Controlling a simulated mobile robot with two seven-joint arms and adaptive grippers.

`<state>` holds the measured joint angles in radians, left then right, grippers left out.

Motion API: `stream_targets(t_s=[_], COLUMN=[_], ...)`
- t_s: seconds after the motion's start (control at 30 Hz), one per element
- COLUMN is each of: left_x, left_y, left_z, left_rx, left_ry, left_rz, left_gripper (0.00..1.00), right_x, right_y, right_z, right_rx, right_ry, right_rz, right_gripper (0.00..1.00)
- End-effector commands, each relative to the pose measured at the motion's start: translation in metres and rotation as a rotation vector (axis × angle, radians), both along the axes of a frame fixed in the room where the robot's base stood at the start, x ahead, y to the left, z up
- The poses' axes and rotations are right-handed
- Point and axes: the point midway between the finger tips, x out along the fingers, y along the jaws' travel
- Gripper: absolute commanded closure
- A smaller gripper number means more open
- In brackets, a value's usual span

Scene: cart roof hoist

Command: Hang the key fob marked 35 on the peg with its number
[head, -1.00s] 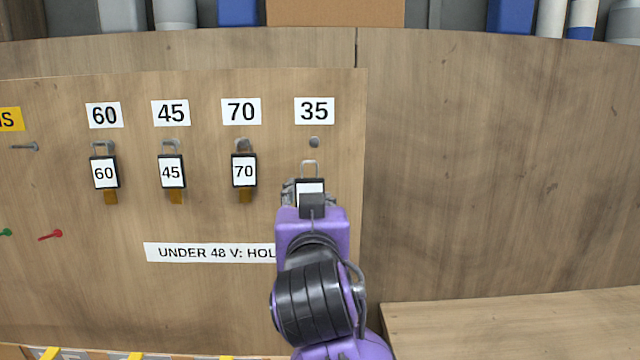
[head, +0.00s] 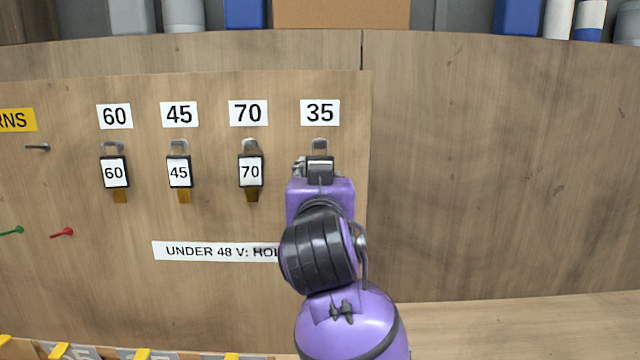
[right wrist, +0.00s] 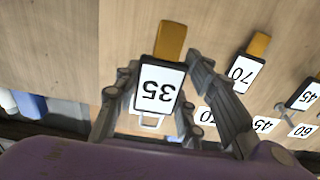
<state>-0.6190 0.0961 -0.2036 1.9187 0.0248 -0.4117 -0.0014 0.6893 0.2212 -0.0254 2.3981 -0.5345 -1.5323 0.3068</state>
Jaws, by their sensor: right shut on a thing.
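The key fob marked 35 (right wrist: 158,88) is black with a white label, a wire loop and a brown tab. My right gripper (right wrist: 160,95) is shut on it, one finger at each side. In the head view the gripper (head: 319,172) is just below the white 35 label (head: 320,112) on the wooden board, and hides most of the fob. The fob's loop (head: 320,144) is at the height of the 35 peg, which I cannot make out separately. I cannot tell whether the loop is around the peg or in front of it. My left gripper is not in view.
Fobs 60 (head: 114,172), 45 (head: 179,173) and 70 (head: 250,172) hang below their labels to the left. An empty peg (head: 38,147) is at the far left, above green and red pins (head: 62,232). The panel to the right (head: 500,170) is bare.

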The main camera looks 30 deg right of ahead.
Motion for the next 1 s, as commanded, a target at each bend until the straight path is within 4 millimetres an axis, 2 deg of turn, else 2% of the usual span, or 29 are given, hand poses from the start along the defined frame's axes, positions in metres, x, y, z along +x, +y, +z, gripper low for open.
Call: stream_targets(t_s=[1.0], left_x=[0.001], left_y=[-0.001], left_z=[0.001], left_rx=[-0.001], left_ry=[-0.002], left_rz=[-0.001], left_gripper=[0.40], right_x=[0.051], right_y=[-0.025], right_z=[-0.007], right_rx=[0.002], right_ry=[0.000], right_rz=[0.000], right_gripper=[0.94])
